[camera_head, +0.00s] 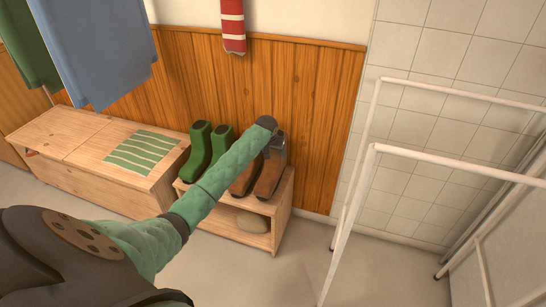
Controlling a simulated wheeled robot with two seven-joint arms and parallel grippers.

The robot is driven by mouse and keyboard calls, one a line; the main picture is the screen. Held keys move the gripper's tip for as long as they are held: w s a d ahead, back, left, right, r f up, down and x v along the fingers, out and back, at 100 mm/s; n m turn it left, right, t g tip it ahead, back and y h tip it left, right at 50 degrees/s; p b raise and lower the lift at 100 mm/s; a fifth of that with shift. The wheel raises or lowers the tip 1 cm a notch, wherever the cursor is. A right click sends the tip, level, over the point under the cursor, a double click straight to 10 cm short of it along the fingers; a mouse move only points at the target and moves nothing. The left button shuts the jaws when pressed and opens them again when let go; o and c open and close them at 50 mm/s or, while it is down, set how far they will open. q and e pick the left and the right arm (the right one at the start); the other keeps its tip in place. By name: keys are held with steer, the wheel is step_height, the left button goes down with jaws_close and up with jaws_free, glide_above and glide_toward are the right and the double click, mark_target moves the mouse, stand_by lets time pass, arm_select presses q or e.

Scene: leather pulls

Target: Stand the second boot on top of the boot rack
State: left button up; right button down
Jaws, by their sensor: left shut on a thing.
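A low wooden boot rack (284,204) stands against the panelled wall. On its top, a pair of green boots stands at the left. Right of them are two brown boots, a left one (243,181) partly hidden behind my arm and a right one (269,177) near the rack's right end. My left arm reaches across the rack, and my left gripper (278,146) is shut on the upper part of the right brown boot. That boot looks upright, with its sole at or very near the rack top; I cannot tell whether it touches. My right gripper is out of view.
The green boots (199,149) stand close to my forearm. A rounded beige object (251,222) lies on the rack's lower shelf. A wooden bench (75,141) with a striped green cloth (142,152) adjoins at left. A white rail frame (368,162) stands at right, with clear floor between.

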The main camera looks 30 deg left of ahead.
mark_target(273, 156)
arm_select(q)
step_height(273, 156, down, 2)
steer(key=shift+f, duration=0.4)
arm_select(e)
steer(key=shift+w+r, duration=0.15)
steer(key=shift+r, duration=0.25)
arm_select(q)
steer(key=o, duration=1.5)
steer(key=shift+f, duration=0.15)
steer(key=o, duration=0.4)
steer(key=shift+o, duration=0.2)
